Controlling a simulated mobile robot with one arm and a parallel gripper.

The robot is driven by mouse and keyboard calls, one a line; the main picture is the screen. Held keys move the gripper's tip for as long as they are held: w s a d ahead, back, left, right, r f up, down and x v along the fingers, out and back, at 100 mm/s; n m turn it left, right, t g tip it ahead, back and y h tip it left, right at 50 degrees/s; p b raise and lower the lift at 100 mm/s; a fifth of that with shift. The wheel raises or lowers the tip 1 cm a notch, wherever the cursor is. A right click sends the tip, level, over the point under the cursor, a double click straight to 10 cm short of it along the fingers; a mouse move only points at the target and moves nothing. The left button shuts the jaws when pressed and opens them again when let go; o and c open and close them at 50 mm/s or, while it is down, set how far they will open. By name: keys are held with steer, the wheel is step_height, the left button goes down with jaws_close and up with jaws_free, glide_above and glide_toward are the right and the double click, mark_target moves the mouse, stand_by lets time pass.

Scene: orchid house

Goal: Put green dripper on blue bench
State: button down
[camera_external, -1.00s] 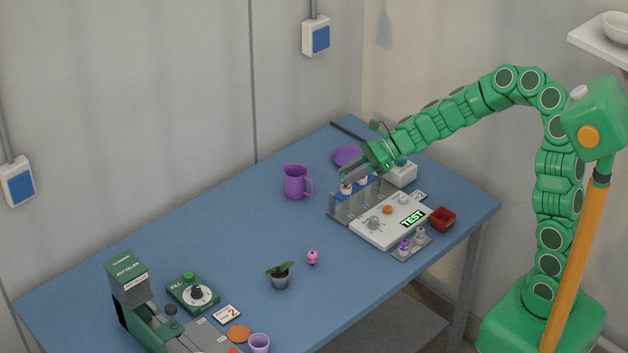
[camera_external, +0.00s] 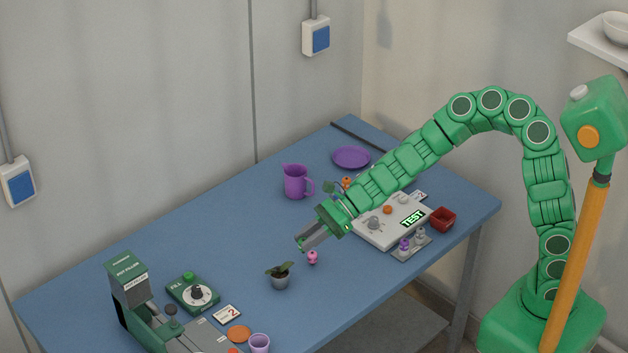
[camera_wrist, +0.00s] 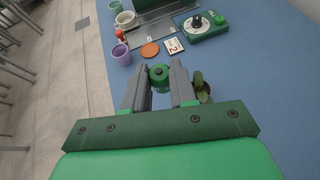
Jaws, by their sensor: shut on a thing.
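The green dripper (camera_wrist: 158,76) shows in the wrist view as a small round green piece between the fingertips. My gripper (camera_wrist: 160,72) is shut on it. The blue bench top also shows in the wrist view (camera_wrist: 270,70), below the held dripper.
A pink dripper (camera_external: 312,258) stands close by the fingertips in the picture, with a potted plant (camera_external: 280,277) to its left. A purple jug (camera_external: 295,182) is behind. A white tester (camera_external: 385,232) is at right, a timer (camera_external: 193,293) at left. The bench's left-centre is clear.

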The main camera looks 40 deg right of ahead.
steer(key=s+a+f+g, duration=0.1)
steer(key=s+a+f, duration=0.2)
steer(key=s+a, duration=0.25)
steer(key=shift+n, duration=0.4)
steer(key=w+a+f, duration=0.2)
steer(key=w+a, duration=0.1)
steer(key=w+a+f, duration=0.6)
steer(key=w, duration=0.1)
steer(key=shift+a+f, duration=0.25)
steer(key=shift+a, duration=0.1)
steer(key=shift+w+a+f, duration=0.35)
steer(key=shift+w+f, duration=0.05)
steer(key=shift+f, duration=1.75)
steer(key=shift+f, duration=0.15)
steer(key=c, duration=0.9)
jaws_free()
